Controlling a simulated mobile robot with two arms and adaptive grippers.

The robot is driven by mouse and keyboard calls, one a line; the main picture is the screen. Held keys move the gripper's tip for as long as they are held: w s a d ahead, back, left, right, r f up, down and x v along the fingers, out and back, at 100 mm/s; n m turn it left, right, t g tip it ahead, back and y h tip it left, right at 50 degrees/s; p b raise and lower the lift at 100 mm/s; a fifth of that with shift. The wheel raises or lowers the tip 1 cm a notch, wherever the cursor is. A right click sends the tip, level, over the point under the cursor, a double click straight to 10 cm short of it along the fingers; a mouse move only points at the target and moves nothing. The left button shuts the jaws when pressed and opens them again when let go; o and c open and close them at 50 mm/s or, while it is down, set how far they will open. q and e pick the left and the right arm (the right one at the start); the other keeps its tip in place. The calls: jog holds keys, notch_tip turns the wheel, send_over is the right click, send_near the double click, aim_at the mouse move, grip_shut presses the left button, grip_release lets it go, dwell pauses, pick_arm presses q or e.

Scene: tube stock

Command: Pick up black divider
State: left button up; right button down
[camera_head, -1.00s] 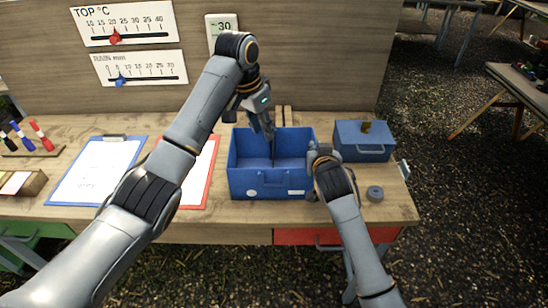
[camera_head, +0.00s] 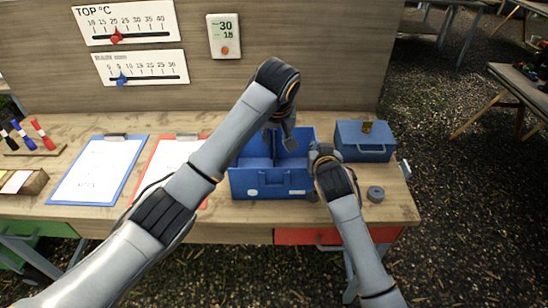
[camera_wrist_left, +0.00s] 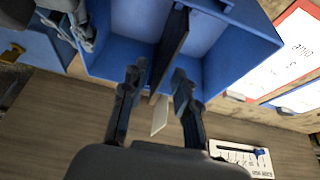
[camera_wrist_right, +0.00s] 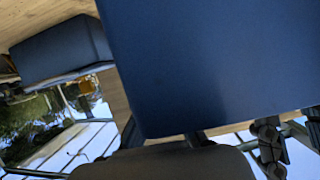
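The black divider (camera_wrist_left: 172,48) stands on edge inside the open blue box (camera_head: 245,184), dividing it across. In the left wrist view my left gripper (camera_wrist_left: 157,92) is open, with one finger on each side of the divider's near end. I cannot tell if either finger touches it. In the head view my left gripper (camera_head: 281,140) is over the box and the arm hides most of the divider. My right gripper (camera_head: 318,160) is at the box's right wall. In the right wrist view the blue wall fills most of the picture and hides its fingertips.
Blue (camera_head: 98,168) and red (camera_head: 172,160) clipboards lie to the left. The back panel (camera_head: 330,70) rises behind the table.

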pick_arm(q)
jog(key=x, duration=0.6)
jog(key=shift+a+f, duration=0.15)
jog(key=shift+a, duration=0.1)
jog(key=shift+f, duration=0.25)
dwell(0.3)
grip_shut()
